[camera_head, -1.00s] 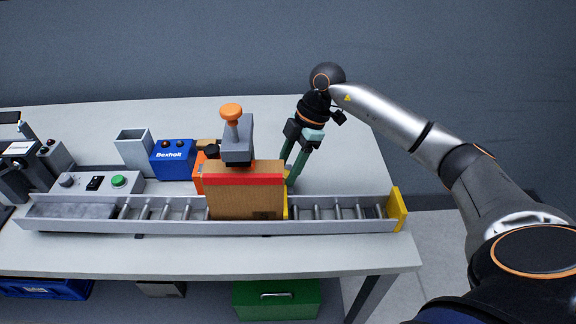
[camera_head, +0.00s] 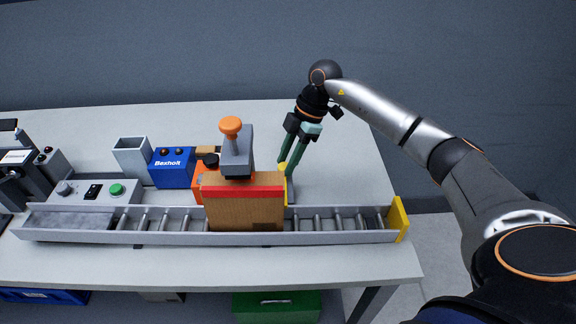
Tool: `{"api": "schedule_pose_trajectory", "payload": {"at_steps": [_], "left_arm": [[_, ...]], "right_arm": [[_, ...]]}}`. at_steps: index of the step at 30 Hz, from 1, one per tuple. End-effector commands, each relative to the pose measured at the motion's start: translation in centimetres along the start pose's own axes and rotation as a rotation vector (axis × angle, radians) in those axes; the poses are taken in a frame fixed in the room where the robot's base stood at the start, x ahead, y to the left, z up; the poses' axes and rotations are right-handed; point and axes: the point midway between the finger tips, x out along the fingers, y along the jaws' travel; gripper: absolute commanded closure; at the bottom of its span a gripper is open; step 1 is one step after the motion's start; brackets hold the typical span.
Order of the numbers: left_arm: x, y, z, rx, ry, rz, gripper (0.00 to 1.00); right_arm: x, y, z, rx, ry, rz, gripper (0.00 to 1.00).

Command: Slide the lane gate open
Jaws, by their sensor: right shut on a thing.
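The lane gate is a yellow plate (camera_head: 284,170) just right of the brown box, partly hidden by the box and my fingers. It stands at the back side of the roller lane (camera_head: 330,239). My right gripper (camera_head: 289,173) reaches down from the back right with its green fingers shut on the gate. The fingertips and the exact grip are partly hidden. The brown box with a red top edge (camera_head: 243,206) stands upright on the rollers, left of the gate. My left gripper is not in view.
A grey stamp with an orange knob (camera_head: 231,126) stands behind the box. A blue box (camera_head: 173,168), a grey bin (camera_head: 132,158) and a control box with a green button (camera_head: 116,189) stand farther left. A yellow end plate (camera_head: 398,219) closes the lane's right end. The table behind right is clear.

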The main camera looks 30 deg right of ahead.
Motion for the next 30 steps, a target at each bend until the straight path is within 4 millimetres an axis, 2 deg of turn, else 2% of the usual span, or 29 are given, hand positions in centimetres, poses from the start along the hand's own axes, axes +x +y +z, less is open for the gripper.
{"api": "schedule_pose_trajectory", "payload": {"at_steps": [6, 18, 19, 26, 30], "left_arm": [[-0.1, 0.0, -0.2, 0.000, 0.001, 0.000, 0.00], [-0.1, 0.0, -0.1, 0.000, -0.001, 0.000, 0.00], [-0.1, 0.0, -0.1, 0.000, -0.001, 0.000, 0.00], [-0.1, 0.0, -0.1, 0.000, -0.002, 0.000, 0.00], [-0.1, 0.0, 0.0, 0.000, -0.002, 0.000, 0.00]], "right_arm": [[-0.1, 1.9, 0.7, 0.000, 0.001, -0.004, 1.00], [-0.3, 2.4, 0.9, 0.000, -0.001, 0.005, 1.00], [-0.3, 2.4, 0.9, 0.000, -0.001, 0.006, 0.57], [-0.3, 2.3, 0.9, 0.000, -0.001, 0.001, 0.31], [-0.2, 2.2, 0.9, 0.000, -0.001, -0.002, 0.31]]}}
